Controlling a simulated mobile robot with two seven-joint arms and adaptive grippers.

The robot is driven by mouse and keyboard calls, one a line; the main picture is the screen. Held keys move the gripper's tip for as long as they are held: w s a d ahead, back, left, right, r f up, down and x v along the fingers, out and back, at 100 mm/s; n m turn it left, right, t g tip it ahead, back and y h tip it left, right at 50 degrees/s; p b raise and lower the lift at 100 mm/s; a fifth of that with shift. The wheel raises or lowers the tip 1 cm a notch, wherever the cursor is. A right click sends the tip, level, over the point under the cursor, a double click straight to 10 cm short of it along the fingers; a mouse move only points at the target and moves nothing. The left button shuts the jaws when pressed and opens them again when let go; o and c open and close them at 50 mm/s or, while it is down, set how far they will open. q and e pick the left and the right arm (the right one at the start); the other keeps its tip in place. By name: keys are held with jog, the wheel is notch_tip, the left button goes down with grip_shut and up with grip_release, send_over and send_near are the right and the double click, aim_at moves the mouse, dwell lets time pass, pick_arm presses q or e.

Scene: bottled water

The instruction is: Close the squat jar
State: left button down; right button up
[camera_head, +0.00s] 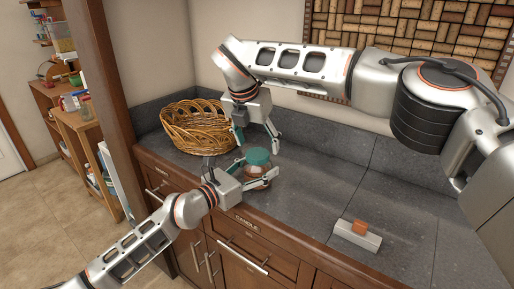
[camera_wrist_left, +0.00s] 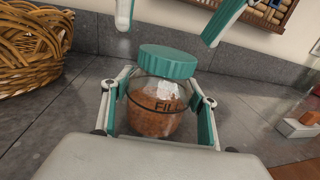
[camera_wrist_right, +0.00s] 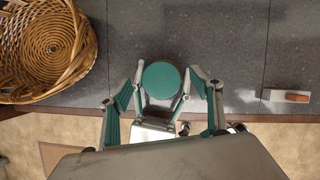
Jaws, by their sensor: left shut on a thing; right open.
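The squat jar (camera_head: 257,171) is clear, with brown contents and dark lettering, and stands upright near the counter's front edge. It also shows in the left wrist view (camera_wrist_left: 156,120). A teal lid (camera_wrist_left: 168,61) rests on the jar's mouth; I cannot tell whether it is screwed down. My left gripper (camera_head: 256,179) is shut around the jar's body, one finger on each side. My right gripper (camera_head: 256,142) is open and empty, pointing down above the lid. In the right wrist view the lid (camera_wrist_right: 161,80) lies between its fingers, which look apart from it.
A wicker basket (camera_head: 198,128) stands behind and left of the jar. A pale block with an orange top (camera_head: 358,234) lies at the right near the front edge. The grey counter (camera_head: 335,172) between is clear. A cork board (camera_head: 420,30) hangs on the wall behind.

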notch_tip(320, 180, up, 2)
jog(key=shift+r, duration=0.1)
jog(key=o, duration=0.6)
jog(key=v, duration=0.7)
jog(key=shift+s+r, duration=0.1)
jog(key=shift+r, duration=0.1)
